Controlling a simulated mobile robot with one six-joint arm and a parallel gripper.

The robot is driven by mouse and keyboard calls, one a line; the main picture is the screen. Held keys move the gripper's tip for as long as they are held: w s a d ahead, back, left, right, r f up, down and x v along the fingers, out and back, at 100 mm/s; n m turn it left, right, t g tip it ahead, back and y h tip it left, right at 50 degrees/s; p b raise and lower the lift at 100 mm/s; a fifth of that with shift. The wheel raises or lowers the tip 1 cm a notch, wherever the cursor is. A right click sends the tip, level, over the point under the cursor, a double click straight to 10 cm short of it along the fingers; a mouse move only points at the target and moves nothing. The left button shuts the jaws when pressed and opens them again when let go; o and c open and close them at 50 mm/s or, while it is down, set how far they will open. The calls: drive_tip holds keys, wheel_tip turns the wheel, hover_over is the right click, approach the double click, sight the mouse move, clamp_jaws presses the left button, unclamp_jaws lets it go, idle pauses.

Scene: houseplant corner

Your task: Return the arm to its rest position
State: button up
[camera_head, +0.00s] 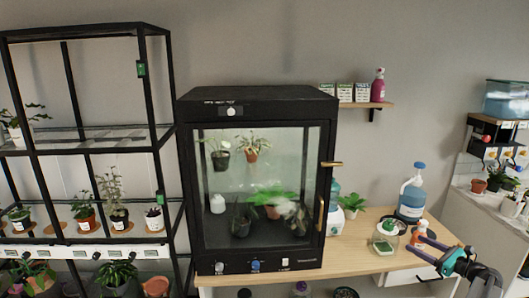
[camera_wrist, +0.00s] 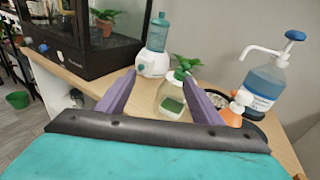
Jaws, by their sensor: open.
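My gripper (camera_head: 413,241) is at the right of the head view, over the right end of the wooden bench. In the wrist view my gripper (camera_wrist: 153,78) shows two purple fingers spread wide apart, with nothing held between them. A clear jar (camera_head: 385,238) with a green top stands just beyond the fingers. The jar (camera_wrist: 172,97) also shows between the fingers in the wrist view. An orange and white bottle (camera_wrist: 237,105) is close by the right finger, which partly hides it. I cannot tell whether they touch.
The wooden bench (camera_head: 350,262) carries a black glass-fronted cabinet (camera_head: 257,92) with plants inside. A blue pump bottle (camera_head: 412,195) stands behind my gripper. A black plant rack (camera_head: 85,150) is at the left. A white counter (camera_head: 480,202) is at the far right.

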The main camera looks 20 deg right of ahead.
drive_tip(key=w+a+f+n+g+y, duration=0.2)
drive_tip(key=w+a+f+n+g, duration=0.15)
drive_tip(key=a+f, duration=0.65)
drive_tip(key=w+a+f+n+g+y, duration=0.15)
drive_tip(key=w+a+f+n, duration=0.35)
drive_tip(key=a, duration=1)
drive_tip(key=w+a+f+n+g+y, duration=0.2)
drive_tip(key=w+a+f+g, duration=0.15)
drive_tip(key=a+f, duration=0.7)
drive_tip(key=s+a+f+n+g+h, duration=0.1)
drive_tip(key=s+a+f+n+g, duration=0.25)
drive_tip(key=a, duration=0.65)
drive_tip(key=s+a+f+n+g, duration=0.3)
drive_tip(key=s+a+f+n, duration=0.15)
drive_tip(key=a, duration=0.55)
drive_tip(key=s+a+f+n+g+h, duration=0.1)
drive_tip(key=s+a+f+n+g, duration=0.3)
drive_tip(key=a, duration=0.6)
drive_tip(key=s+a+f+n+g+h, duration=0.2)
drive_tip(key=s+a+n+h, duration=0.15)
drive_tip(key=s+n, duration=0.45)
drive_tip(key=s+a+f+n+g+h, duration=0.15)
drive_tip(key=s+a+n, duration=0.25)
drive_tip(key=s, duration=0.9)
wheel_tip(320, 180, down, 10)
drive_tip(key=b, duration=1)
drive_tip(key=shift+w+d+m+h, duration=0.2)
drive_tip(key=shift+m+h, duration=0.15)
drive_tip(key=shift+h, duration=0.1)
